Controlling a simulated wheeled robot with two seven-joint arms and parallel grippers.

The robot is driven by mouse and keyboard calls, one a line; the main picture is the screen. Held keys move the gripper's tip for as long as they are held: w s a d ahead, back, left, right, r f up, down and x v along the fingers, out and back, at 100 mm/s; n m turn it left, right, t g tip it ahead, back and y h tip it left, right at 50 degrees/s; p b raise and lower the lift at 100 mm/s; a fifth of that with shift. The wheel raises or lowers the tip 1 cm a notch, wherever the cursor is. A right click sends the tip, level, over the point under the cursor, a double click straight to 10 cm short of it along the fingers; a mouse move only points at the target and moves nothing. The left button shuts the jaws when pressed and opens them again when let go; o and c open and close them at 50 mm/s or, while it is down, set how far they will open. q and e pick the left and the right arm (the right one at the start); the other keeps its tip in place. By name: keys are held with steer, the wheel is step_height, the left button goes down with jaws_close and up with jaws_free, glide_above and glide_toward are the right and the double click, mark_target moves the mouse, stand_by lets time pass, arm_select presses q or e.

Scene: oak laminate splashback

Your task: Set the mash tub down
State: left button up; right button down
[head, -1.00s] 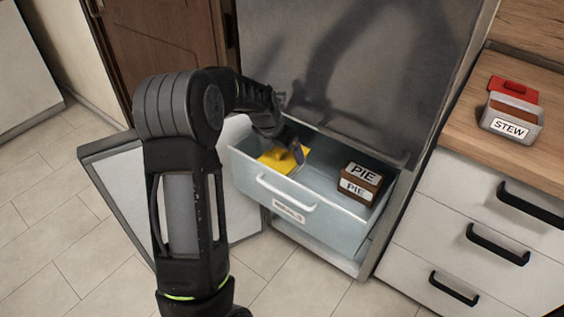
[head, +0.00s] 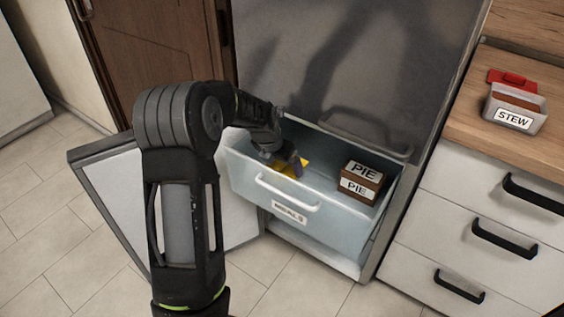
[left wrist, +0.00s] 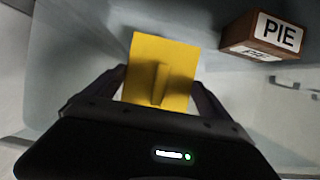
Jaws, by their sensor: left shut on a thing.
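The tub with a yellow lid (head: 289,173), which I take to be the mash tub, is at the left side of the open drawer (head: 244,181). My left gripper (head: 296,164) reaches down into the drawer and is shut on it. In the left wrist view the square yellow lid (left wrist: 180,55) with its raised ridge lies between the fingers of the left gripper (left wrist: 157,95). The tub's body and underside are hidden, so I cannot tell whether it touches the drawer floor. My right gripper is not in view.
A brown PIE box (head: 360,182) stands at the drawer's right, with bare floor between it and the yellow lid. The freezer door (head: 100,170) hangs open at the left. A STEW tub (head: 514,108) and its red lid (head: 511,78) are on the counter at the right.

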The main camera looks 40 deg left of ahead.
arm_select(q)
steer(key=o, duration=1.7)
steer(key=shift+f, duration=0.1)
steer(key=shift+o, duration=0.2)
steer(key=shift+r, duration=0.35)
steer(key=p+v, duration=0.2)
steer(key=v, duration=1)
steer(key=shift+r, duration=0.25)
